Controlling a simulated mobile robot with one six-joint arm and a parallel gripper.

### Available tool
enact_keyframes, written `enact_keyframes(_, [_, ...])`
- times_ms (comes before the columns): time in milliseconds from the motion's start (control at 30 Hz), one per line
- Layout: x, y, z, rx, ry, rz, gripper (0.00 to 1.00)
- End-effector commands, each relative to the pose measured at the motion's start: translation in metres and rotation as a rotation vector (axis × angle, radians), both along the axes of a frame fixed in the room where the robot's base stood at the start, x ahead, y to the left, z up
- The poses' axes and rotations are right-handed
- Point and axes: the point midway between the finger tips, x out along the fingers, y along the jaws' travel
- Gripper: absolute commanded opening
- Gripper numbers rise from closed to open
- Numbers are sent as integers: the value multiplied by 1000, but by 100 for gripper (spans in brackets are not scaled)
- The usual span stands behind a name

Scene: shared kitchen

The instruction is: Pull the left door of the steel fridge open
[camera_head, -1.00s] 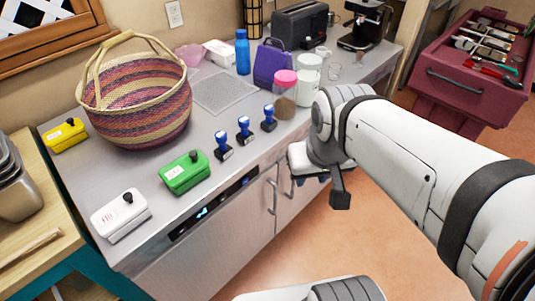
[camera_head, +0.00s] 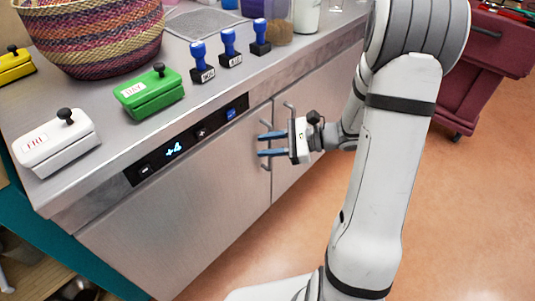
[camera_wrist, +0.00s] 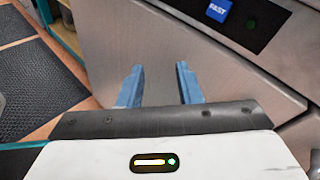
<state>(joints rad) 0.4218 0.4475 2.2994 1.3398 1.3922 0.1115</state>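The steel fridge stands under the counter, with a dark control strip (camera_head: 172,150) reading "+4" at its top. Its left door (camera_head: 175,235) looks shut and fills the middle of the wrist view (camera_wrist: 112,35). The left door's bar handle (camera_head: 264,165) is near the seam between the doors, partly hidden by my fingers. The right door (camera_head: 312,115) has its own handle (camera_head: 289,107), also near the seam. My gripper (camera_head: 262,144) is open in front of the handles, its blue fingers apart. The wrist view shows nothing between the fingers (camera_wrist: 159,69).
The counter above holds a woven basket (camera_head: 95,40), a green box (camera_head: 148,95), a white box (camera_head: 57,145) and blue-handled stamps (camera_head: 230,45). A maroon drawer cart (camera_head: 495,55) stands to the right. Floor (camera_head: 460,220) in front is clear.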

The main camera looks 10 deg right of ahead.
Motion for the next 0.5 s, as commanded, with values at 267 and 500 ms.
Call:
enact_keyframes(267, [59,-70,-126,302,114,-401,32])
enact_keyframes(500, [74,-85,-147,364,126,-498,32])
